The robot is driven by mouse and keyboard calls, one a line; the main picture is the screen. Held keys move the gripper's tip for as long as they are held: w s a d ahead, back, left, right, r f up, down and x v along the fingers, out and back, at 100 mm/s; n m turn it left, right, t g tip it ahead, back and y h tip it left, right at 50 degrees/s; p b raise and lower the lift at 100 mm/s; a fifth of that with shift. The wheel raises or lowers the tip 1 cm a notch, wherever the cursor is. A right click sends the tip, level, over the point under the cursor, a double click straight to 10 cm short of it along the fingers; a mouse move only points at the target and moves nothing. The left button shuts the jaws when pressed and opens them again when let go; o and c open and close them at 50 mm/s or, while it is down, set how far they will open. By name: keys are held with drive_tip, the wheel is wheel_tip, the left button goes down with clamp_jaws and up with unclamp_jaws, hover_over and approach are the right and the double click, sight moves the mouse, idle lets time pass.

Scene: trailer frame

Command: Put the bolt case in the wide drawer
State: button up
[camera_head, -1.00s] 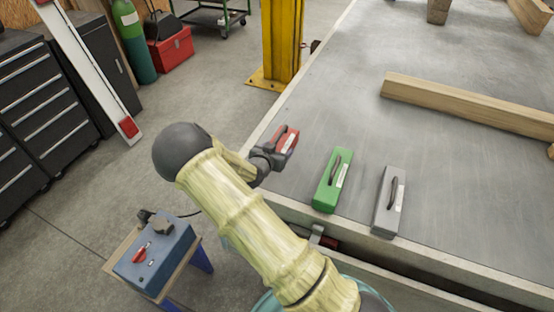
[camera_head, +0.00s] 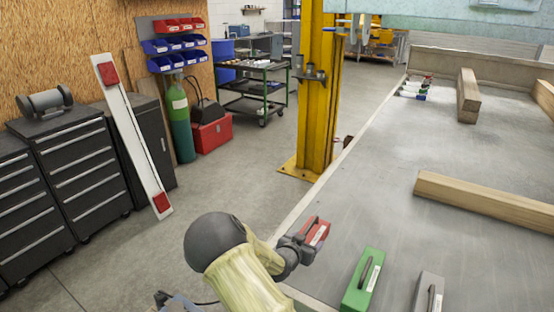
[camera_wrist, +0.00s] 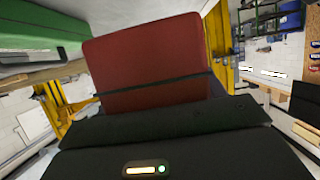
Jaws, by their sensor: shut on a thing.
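Three small cases with dark handles show at the near edge of the grey trailer bed: red (camera_head: 317,232), green (camera_head: 362,280) and grey (camera_head: 428,292). Their labels are too small to read, so I cannot tell which is the bolt case. My gripper (camera_head: 300,243) is shut on the red case, which fills the middle of the wrist view (camera_wrist: 150,65). I cannot tell whether it still touches the bed. Black cabinets at the left have several closed drawers; the nearer full one (camera_head: 78,180) has wide drawer fronts.
Wooden beams (camera_head: 485,198) lie on the trailer bed (camera_head: 400,225). A yellow post (camera_head: 318,100) stands beyond its left edge. A white board with red ends (camera_head: 135,140) leans against the cabinets. A red toolbox (camera_head: 212,134) and a green cylinder (camera_head: 180,125) stand behind. The floor between is clear.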

drive_tip(key=shift+s+d+r+p, duration=0.15)
drive_tip(key=shift+d+r+p, duration=0.15)
drive_tip(key=shift+d+p, duration=0.15)
drive_tip(key=s+n+t+y+p, duration=0.2)
drive_tip(key=s+n+y+p, duration=0.5)
drive_tip(key=s+p, duration=0.1)
drive_tip(key=shift+s+a+t+y+p, duration=0.3)
drive_tip(key=shift+s+a+t+y, duration=0.1)
drive_tip(key=shift+s, duration=0.5)
